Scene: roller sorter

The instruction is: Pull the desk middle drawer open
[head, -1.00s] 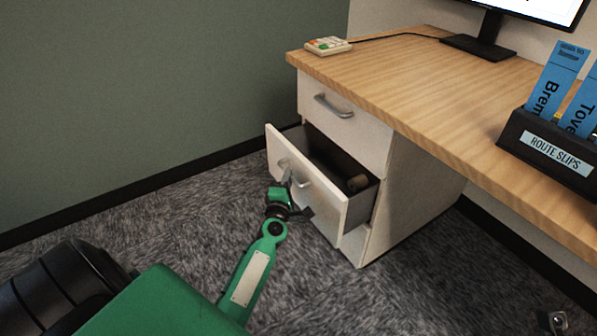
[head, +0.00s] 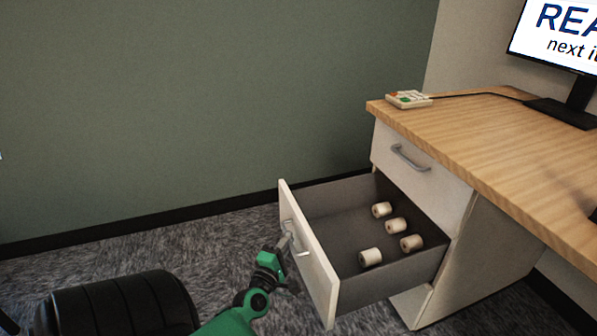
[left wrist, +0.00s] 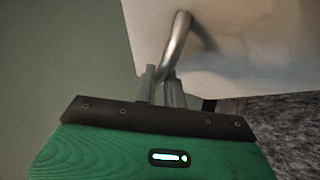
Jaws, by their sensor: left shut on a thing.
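The desk's middle drawer (head: 310,255) stands pulled far out, its dark inside open to view. Several pale rollers (head: 370,257) lie in it. Its grey bar handle (head: 296,240) is on the white front. My left gripper (head: 284,243) is at this handle. In the left wrist view the fingers (left wrist: 160,82) are shut around the metal handle (left wrist: 178,42), against the white drawer front (left wrist: 235,35). My right gripper is not in view.
The top drawer (head: 415,165) above is closed. The wooden desktop (head: 470,125) carries a small keypad (head: 409,99) and a monitor (head: 560,35). A green wall (head: 200,100) stands behind, with carpet (head: 200,250) in front of it.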

